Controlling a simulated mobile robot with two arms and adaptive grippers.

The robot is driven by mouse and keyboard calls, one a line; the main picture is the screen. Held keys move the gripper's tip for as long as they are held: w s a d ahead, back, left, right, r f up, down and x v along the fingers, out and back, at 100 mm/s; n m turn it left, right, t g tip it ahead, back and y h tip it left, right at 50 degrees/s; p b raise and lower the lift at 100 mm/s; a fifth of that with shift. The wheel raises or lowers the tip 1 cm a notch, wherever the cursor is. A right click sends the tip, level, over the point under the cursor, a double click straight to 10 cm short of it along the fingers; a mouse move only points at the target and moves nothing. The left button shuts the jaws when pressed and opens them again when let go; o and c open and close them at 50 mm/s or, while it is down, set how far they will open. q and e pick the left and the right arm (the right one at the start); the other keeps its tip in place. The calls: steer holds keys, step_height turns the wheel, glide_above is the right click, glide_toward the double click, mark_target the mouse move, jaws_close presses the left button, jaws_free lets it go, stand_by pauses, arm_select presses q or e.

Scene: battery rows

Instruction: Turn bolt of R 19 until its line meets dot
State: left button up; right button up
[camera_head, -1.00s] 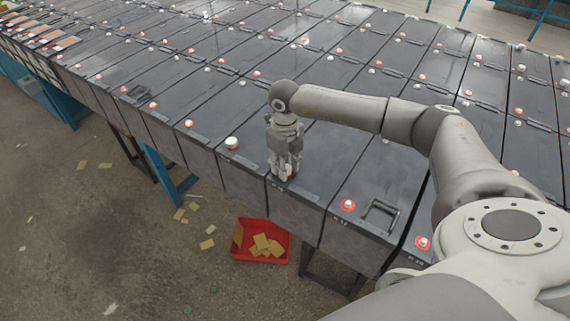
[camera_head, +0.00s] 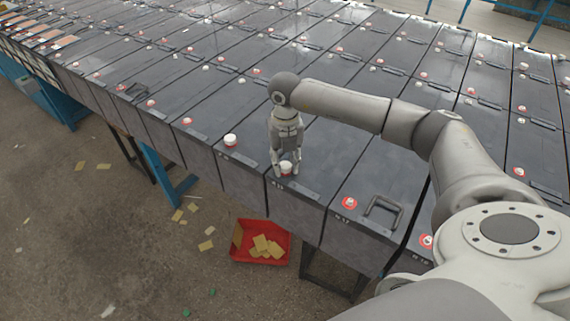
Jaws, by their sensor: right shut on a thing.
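My right gripper (camera_head: 286,170) points down at the front edge of a dark battery (camera_head: 312,163). It is shut on a white-topped bolt (camera_head: 286,168), with a fingertip on each side of it. Some red shows low around the bolt. The bolt's line and any dot are too small or hidden to make out. The front label of this battery is too small to read for certain, so I cannot confirm R 19 from it. My left gripper is not in view.
A neighbouring battery to the right has a red-ringed bolt (camera_head: 349,203) and a raised handle (camera_head: 382,211). Another white bolt (camera_head: 231,140) stands to the left. A red bin (camera_head: 240,258) with yellowish pieces sits on the floor below. Long rows of batteries extend behind.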

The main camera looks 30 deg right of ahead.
mark_target(286, 164)
steer(key=m+b, duration=0.1)
steer(key=m, duration=0.5)
steer(key=shift+b, duration=0.3)
steer(key=m, duration=0.6)
steer(key=shift+d+r+b, duration=0.1)
steer(key=shift+b, duration=0.2)
steer(key=o, duration=1)
step_height(286, 164, up, 12)
steer(key=shift+f, duration=0.1)
stand_by(0.3)
